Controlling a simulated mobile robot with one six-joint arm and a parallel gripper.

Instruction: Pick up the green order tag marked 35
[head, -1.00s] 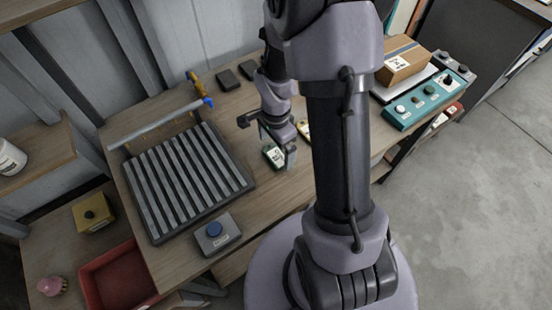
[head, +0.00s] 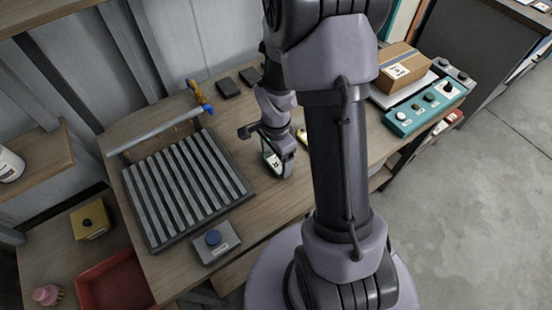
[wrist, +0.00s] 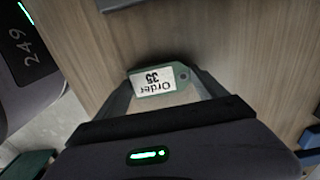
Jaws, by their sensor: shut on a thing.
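The green order tag (wrist: 185,76) has a white label that reads "Order 35", upside down in the wrist view. It lies between the two fingers of my gripper (wrist: 165,85), which is shut on it. In the head view the tag (head: 271,160) shows at my gripper (head: 274,158), close to the wooden table top and right of the slatted rack. My arm hides part of the table around it. I cannot tell whether the tag touches the table.
The slatted rack (head: 186,190) is left of my gripper, with a grey blue-button box (head: 215,243) in front. A yellowish item (head: 302,136) lies just right of my gripper, partly hidden. A teal control panel (head: 428,108) and cardboard box (head: 404,67) stand at right.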

